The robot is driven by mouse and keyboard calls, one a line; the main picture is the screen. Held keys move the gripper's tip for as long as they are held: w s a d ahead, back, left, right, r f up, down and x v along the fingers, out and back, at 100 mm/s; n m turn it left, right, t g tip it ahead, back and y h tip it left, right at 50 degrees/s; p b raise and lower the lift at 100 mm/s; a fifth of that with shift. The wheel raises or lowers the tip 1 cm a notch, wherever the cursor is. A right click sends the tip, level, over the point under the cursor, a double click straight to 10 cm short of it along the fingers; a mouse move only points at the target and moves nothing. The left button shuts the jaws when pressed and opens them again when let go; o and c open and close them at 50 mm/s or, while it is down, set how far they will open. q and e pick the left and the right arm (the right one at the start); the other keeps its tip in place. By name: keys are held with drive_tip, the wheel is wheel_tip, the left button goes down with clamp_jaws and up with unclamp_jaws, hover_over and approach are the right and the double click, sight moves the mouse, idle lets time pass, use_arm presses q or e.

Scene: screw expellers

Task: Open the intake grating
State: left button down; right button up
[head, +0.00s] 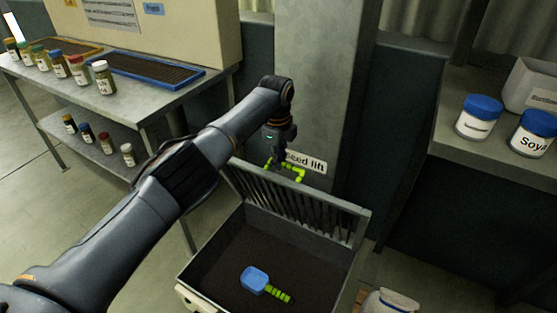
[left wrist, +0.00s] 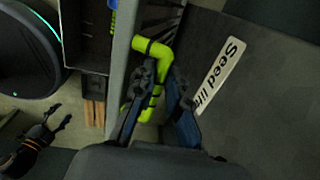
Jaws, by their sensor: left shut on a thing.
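The intake grating (head: 308,210) stands raised and tilted on the far side of the intake box (head: 203,262), near the grey column. Its bright green bar handle (head: 300,173) is at its upper edge. The handle (left wrist: 152,48) also shows in the left wrist view. My left gripper (head: 277,163) is shut on this handle, its fingers (left wrist: 158,100) on either side of it. The box below is open, with dark contents. My right gripper (left wrist: 58,114) shows small at the lower left of the left wrist view, apparently open and empty.
A blue scoop (head: 256,279) with a green handle lies inside the box. A sack (head: 390,302) stands at its right front. A "Seed lift" label (head: 308,162) is on the column behind. Shelves with jars (head: 104,78) are left; a counter with blue-lidded tubs (head: 480,118) is right.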

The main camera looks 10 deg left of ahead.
use_arm(q)
drive_tip(key=shift+s+d+f, duration=0.1)
drive_tip(key=shift+s+f, duration=0.05)
drive_tip(key=shift+f, duration=0.3)
drive_tip(key=c, duration=1.6)
unclamp_jaws()
drive_tip(key=shift+o, duration=1.3)
drive_tip(key=shift+w+f, duration=0.2)
drive_tip(key=shift+w, duration=0.1)
drive_tip(key=shift+r, duration=0.45)
wheel_tip(320, 180, up, 11)
drive_tip(key=shift+s+r, duration=0.2)
drive_tip(key=shift+s, duration=0.2)
